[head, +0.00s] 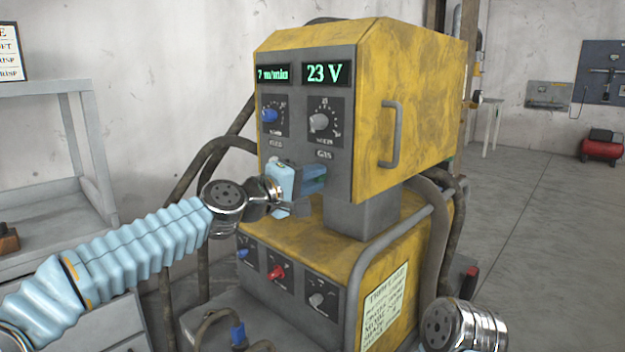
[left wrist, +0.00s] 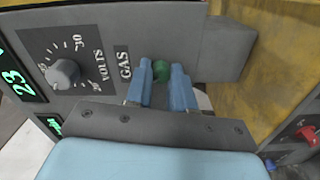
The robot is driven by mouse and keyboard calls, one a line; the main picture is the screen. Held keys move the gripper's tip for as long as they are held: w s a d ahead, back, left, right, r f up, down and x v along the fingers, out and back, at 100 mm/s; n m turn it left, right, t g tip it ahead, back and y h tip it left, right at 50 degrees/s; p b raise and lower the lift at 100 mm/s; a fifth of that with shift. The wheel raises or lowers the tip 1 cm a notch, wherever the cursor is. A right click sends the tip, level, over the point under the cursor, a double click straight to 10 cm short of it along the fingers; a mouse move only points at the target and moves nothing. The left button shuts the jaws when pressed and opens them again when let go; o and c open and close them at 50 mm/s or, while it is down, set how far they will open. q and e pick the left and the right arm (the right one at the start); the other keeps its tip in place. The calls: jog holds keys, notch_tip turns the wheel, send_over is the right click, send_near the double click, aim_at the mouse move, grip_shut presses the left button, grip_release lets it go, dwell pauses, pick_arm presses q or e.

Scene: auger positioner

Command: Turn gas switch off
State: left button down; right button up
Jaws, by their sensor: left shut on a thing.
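The yellow welding machine (head: 420,110) stands in front of me, with a grey front panel (head: 340,150) marked GAS. The gas switch (left wrist: 162,71) shows in the left wrist view as a small green knob beside the GAS label (left wrist: 125,64). My left gripper (head: 318,178) is at the panel just below that label, its blue fingers on both sides of the knob. It is shut on the gas switch. In the head view the fingers hide the knob. My right gripper is out of view.
The volts knob (head: 320,122) and a blue knob (head: 270,115) sit above, under green displays. A grey handle (head: 391,135) sticks out at the right side. A lower panel holds a red knob (head: 277,272). Cables hang around the machine. A grey shelf (head: 50,180) stands left.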

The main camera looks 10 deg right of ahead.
pick_arm(q)
jog(key=shift+n, duration=1.1)
jog(key=c, duration=1)
grip_release()
jog(key=shift+a, duration=0.1)
jog(key=b+v, duration=0.6)
jog(key=v, duration=0.7)
jog(key=shift+s+a+b, duration=0.25)
jog(key=shift+a+b, duration=0.05)
jog(key=shift+b, duration=0.1)
